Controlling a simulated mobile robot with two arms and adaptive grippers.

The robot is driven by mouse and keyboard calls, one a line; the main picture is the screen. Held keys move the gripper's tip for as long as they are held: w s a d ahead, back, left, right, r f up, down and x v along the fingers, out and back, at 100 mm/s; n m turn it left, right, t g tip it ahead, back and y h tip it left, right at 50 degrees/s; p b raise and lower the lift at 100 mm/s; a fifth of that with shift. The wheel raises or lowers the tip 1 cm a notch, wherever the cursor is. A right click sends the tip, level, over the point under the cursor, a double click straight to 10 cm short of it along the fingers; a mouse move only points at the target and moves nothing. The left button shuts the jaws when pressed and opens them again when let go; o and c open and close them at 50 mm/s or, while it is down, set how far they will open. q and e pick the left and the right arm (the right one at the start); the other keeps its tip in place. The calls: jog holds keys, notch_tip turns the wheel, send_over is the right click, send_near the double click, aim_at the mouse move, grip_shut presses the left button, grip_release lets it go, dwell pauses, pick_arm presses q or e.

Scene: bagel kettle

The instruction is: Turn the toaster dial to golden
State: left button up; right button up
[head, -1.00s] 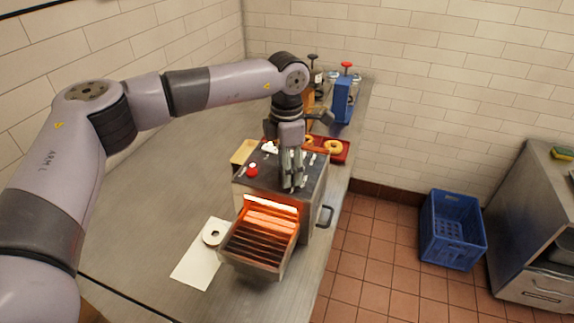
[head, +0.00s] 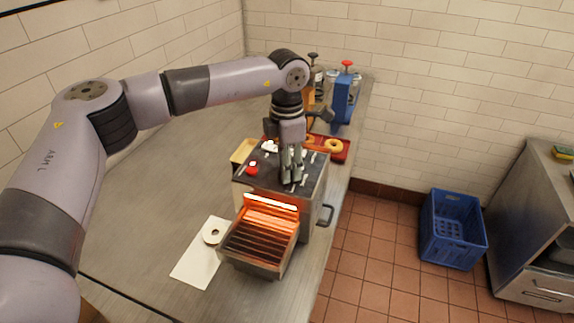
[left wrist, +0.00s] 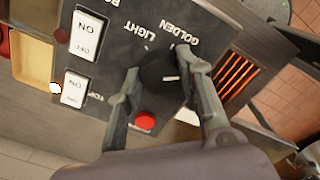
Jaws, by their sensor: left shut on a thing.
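The toaster (head: 307,205) stands on the steel counter with its dark control panel on top and its slot glowing orange. My left gripper (head: 291,182) reaches down onto that panel. In the left wrist view its two fingers (left wrist: 165,70) close on either side of the round black dial (left wrist: 158,66), which has a white mark. The words LIGHT and GOLDEN are printed upside down beside it. The mark points toward the right finger, and I cannot tell which label it matches. The dial is hidden by the gripper in the head view. My right gripper is not in view.
A red button (left wrist: 145,120) and white rocker switches (left wrist: 86,34) sit close to the dial. The wire rack (head: 257,245) juts from the toaster's front. A red tray (head: 343,153) with bagels is behind.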

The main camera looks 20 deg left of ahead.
pick_arm(q)
jog(key=n+b, duration=0.2)
jog(key=shift+f+n, duration=0.15)
jog(key=shift+n, duration=0.25)
jog(key=n+b, duration=0.2)
jog(key=shift+n, duration=0.3)
jog(key=n+b, duration=0.1)
jog(key=n, duration=0.2)
jog(key=shift+b, duration=0.3)
jog(key=shift+r+n+b, duration=0.2)
jog(key=shift+n+b, duration=0.25)
jog(key=shift+n, duration=0.85)
jog(key=o, duration=1.2)
